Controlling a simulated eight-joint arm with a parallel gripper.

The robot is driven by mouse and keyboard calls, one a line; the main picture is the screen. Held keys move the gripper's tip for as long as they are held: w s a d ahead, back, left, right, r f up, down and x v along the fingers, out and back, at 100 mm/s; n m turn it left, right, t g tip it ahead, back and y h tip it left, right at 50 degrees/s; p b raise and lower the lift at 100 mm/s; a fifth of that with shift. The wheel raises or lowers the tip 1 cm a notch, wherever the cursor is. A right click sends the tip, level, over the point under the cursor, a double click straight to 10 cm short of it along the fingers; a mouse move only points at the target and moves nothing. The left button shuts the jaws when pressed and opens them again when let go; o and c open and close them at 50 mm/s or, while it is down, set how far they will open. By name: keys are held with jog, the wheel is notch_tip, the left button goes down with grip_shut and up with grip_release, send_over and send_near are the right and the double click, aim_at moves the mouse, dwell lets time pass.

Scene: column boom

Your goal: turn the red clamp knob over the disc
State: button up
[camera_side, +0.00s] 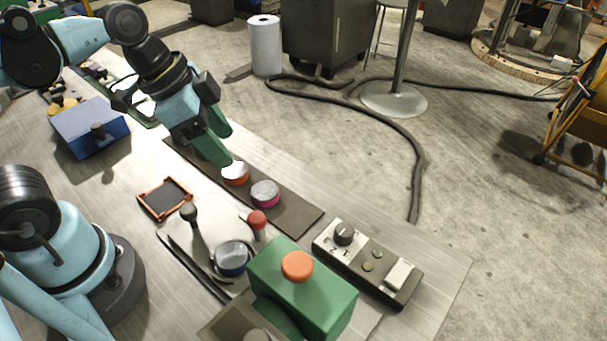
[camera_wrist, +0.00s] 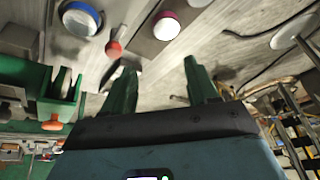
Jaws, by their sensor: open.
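The red clamp knob (camera_side: 257,220) stands near the middle of the bench, beside a blue disc with a pale top (camera_side: 232,258). In the wrist view the red knob (camera_wrist: 114,48) is at the upper left, with the blue disc (camera_wrist: 80,18) left of it. I cannot tell whether the knob sits directly over that disc. My gripper (camera_side: 228,147) has green fingers, is open and empty, and is up-left of the knob, apart from it. In the wrist view my gripper (camera_wrist: 159,68) has its fingers wide apart with only bench between them.
An orange-sided disc (camera_side: 235,175) and a pink-sided disc (camera_side: 265,193) lie on a dark strip (camera_side: 300,215). A black-ball lever (camera_side: 190,212) stands left of the knob. A green box with an orange button (camera_side: 298,266) and a switch panel (camera_side: 345,235) are to the right.

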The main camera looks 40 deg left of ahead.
aim_at(257, 217)
jog(key=s+d+r+m+g+h, duration=0.2)
jog(key=s+d+m+g, duration=0.15)
jog(key=m, duration=0.35)
jog(key=shift+t, duration=0.45)
jog(key=shift+x, duration=6)
jog(key=shift+w+d, duration=0.1)
jog(key=shift+w, duration=0.1)
jog(key=shift+c, duration=0.4)
jog(key=c, duration=1)
